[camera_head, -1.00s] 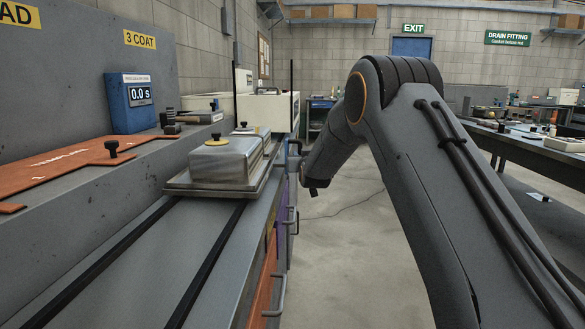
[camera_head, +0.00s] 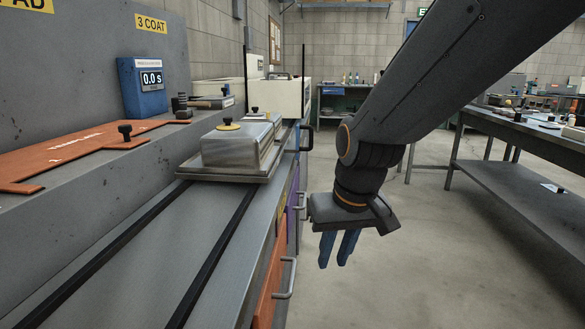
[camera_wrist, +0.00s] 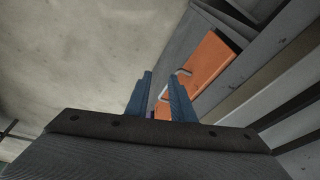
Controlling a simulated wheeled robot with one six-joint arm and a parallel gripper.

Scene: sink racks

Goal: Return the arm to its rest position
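My gripper (camera_head: 337,262) hangs over the aisle floor just right of the left bench, with its two blue fingers pointing down. In the wrist view my gripper (camera_wrist: 160,98) shows a clear gap between the fingers and holds nothing. It touches nothing that I can see. Below it, the wrist view shows bare floor and an orange drawer front (camera_wrist: 202,62) with a pale handle.
A metal tray (camera_head: 225,175) with lidded metal boxes (camera_head: 230,148) sits on the left bench's rails. A blue timer (camera_head: 143,90) reads 0.0 s beside an orange plate (camera_head: 70,155). A dark table (camera_head: 520,137) stands right. The aisle floor (camera_head: 420,260) is clear.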

